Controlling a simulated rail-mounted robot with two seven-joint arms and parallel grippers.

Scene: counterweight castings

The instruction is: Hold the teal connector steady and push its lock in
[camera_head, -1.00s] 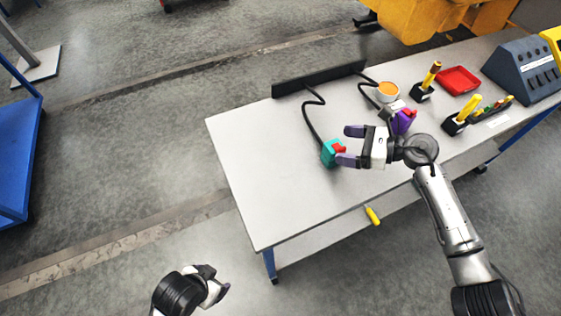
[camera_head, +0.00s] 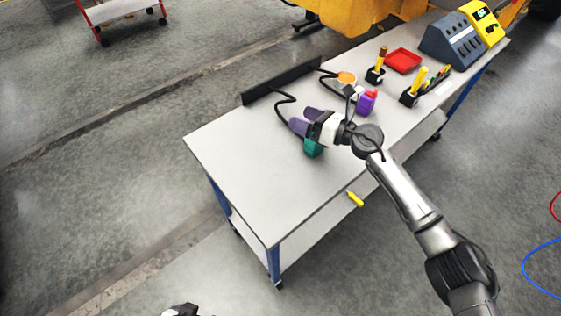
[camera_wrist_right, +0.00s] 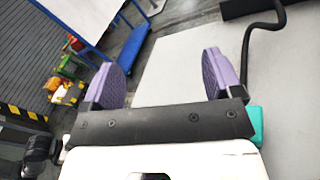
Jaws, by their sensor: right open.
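The teal connector (camera_head: 313,148) lies on the light grey table with a black cable running from its back. My right gripper (camera_head: 303,119) is above and beside it in the head view and partly covers it. Its purple fingers are apart with nothing between them. The connector's red lock is hidden now. In the right wrist view, the open fingers (camera_wrist_right: 164,80) show, and a piece of the teal connector (camera_wrist_right: 256,125) peeks out to the right, behind the gripper's body. A dark part of my left gripper (camera_head: 181,310) shows at the bottom edge; its fingers cannot be made out.
A purple connector (camera_head: 367,102) with a red top and an orange-topped cup (camera_head: 346,78) stand right of the gripper. A black cable bar (camera_head: 283,82) runs along the back edge. The table's left part is clear.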

